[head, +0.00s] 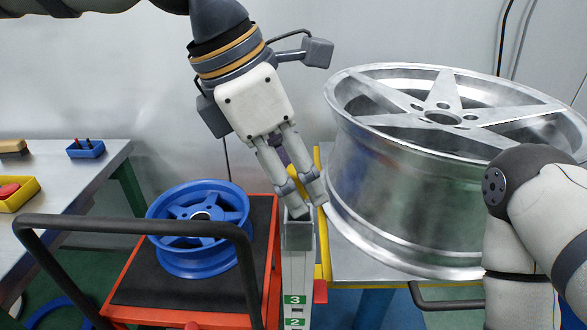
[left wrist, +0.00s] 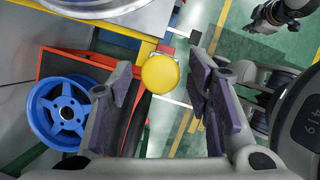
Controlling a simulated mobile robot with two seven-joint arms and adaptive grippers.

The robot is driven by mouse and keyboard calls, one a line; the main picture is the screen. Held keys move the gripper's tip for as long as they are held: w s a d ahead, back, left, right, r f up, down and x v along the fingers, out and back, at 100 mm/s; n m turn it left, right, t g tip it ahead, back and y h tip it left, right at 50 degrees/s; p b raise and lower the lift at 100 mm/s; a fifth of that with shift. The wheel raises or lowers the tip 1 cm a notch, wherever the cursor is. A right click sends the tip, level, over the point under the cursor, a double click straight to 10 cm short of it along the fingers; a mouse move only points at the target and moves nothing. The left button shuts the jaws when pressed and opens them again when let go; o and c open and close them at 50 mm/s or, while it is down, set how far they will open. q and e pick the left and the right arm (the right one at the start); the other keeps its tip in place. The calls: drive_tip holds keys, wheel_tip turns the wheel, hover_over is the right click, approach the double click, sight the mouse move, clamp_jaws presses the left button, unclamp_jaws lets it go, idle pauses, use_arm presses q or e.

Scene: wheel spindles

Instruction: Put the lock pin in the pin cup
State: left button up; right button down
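My left gripper (head: 306,205) points down over the grey post (head: 298,260) with number labels. In the left wrist view its fingers (left wrist: 163,100) stand apart, with a round yellow knob (left wrist: 160,74) between them. A gap shows on each side of the knob, so the gripper looks open around it. The knob may be the head of the lock pin; its shaft is hidden. In the head view only a bit of yellow shows between the fingers. I cannot make out a pin cup. Part of my right gripper (left wrist: 272,16) seems to show at the left wrist view's upper right corner.
A large silver wheel (head: 390,190) stands on a table right of the post. A blue wheel (head: 190,262) lies on a red cart (head: 272,290) with a black handle. The left table (head: 75,185) holds a blue bin (head: 86,150) and a yellow bin (head: 22,200).

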use_arm(q)
drive_tip(key=shift+r, duration=0.35)
drive_tip(key=v, duration=1.2)
drive_tip(key=shift+r, duration=0.3)
